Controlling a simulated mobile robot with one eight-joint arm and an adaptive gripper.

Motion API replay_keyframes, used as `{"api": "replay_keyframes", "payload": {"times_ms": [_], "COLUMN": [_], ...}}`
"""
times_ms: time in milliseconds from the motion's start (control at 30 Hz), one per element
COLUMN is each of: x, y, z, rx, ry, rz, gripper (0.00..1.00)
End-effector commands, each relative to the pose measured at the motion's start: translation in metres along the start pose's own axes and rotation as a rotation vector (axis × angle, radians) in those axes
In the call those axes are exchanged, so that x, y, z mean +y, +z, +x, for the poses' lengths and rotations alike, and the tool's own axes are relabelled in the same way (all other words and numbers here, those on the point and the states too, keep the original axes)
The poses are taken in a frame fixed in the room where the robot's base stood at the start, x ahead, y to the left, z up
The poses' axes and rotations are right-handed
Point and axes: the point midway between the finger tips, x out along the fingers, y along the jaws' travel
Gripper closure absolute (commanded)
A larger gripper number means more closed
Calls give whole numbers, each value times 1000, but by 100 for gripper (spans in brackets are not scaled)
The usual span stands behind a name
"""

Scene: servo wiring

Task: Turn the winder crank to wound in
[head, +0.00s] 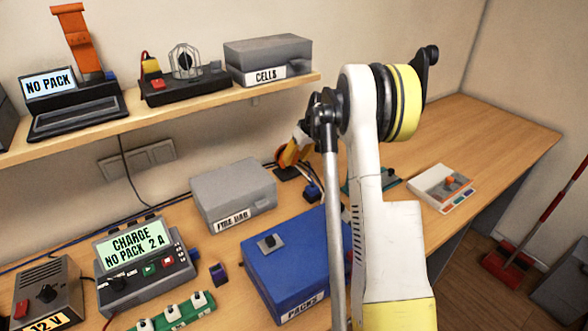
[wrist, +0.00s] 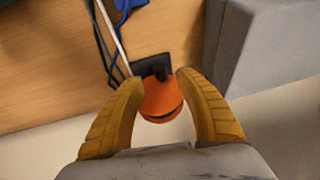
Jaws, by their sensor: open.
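What looks like the winder, an orange drum (wrist: 161,100) on a black base (wrist: 153,67), lies between my gripper's fingertips in the wrist view. A small dark upright part (wrist: 161,74), perhaps the crank, stands at the drum's edge near the base. In the head view the drum (head: 282,154) shows only partly, beside my gripper's yellow fingers (head: 294,152) at the back of the bench. My gripper (wrist: 160,76) is open, with one curved yellow finger on each side of the drum. I cannot tell whether the fingers touch it. The crank's position is not clear.
The grey fire box (head: 233,194) stands left of the winder. A blue packs box (head: 297,262) is in front. Blue and dark cables (wrist: 104,40) run by the base. The shelf (head: 215,95) hangs above left. A white panel (head: 441,188) lies right; the bench beyond is clear.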

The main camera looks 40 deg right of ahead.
Motion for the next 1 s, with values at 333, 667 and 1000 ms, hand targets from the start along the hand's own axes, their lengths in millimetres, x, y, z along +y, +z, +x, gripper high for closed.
{"api": "replay_keyframes", "payload": {"times_ms": [333, 667, 1000], "x": [0, 0, 0], "y": [0, 0, 0], "z": [52, 55, 55], "rx": [0, -1, -1], "ry": [-1, -1, -2], "rz": [2, 2, 3], "gripper": [58, 58, 100]}}
